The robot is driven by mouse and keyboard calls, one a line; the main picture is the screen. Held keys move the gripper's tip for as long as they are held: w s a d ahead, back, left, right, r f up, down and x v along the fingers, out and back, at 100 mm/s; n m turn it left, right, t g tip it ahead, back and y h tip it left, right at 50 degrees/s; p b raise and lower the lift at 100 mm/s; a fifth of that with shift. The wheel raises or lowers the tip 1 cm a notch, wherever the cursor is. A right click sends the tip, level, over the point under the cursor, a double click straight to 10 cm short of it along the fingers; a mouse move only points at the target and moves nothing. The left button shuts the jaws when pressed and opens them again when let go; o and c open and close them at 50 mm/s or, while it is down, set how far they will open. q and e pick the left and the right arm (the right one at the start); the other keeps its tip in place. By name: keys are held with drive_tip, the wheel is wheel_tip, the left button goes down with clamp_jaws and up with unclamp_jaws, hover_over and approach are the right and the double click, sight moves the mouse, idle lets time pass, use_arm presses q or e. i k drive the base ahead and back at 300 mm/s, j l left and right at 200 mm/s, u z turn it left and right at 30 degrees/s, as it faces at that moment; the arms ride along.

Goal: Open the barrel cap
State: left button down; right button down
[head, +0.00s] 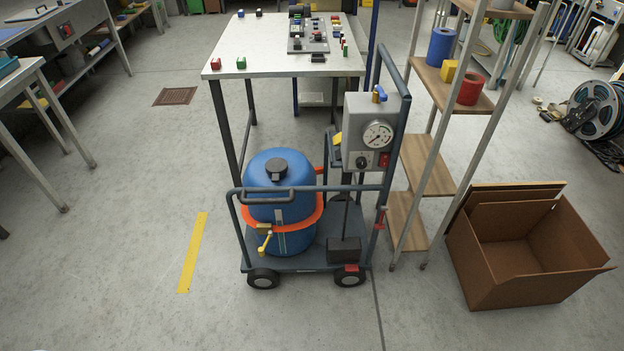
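A blue barrel (284,225) stands upright on a dark blue-grey wheeled cart (308,262) in the middle of the head view. An orange strap (262,224) runs around the barrel, with a yellow handle-like fitting (264,236) at its front. A black cap (277,168) sits on top of the barrel, near its middle. The cap appears seated on the barrel; I cannot tell how tightly. The cart's front rail crosses in front of the barrel. Neither of my grippers shows in the head view.
A grey gauge box (376,135) is mounted on the cart's right side. A white-topped table (260,48) stands behind. A wooden shelf rack (428,165) and an open brown box (526,252) stand to the right. The floor left and front is clear.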

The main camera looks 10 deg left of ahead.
sight(276, 166)
drive_tip(key=i+j+z, duration=0.15)
drive_tip(key=j+z, duration=0.2)
drive_tip(key=j, duration=0.15)
drive_tip(key=i+j+z, duration=0.15)
drive_tip(key=j+z, duration=0.6)
drive_tip(key=j, duration=0.25)
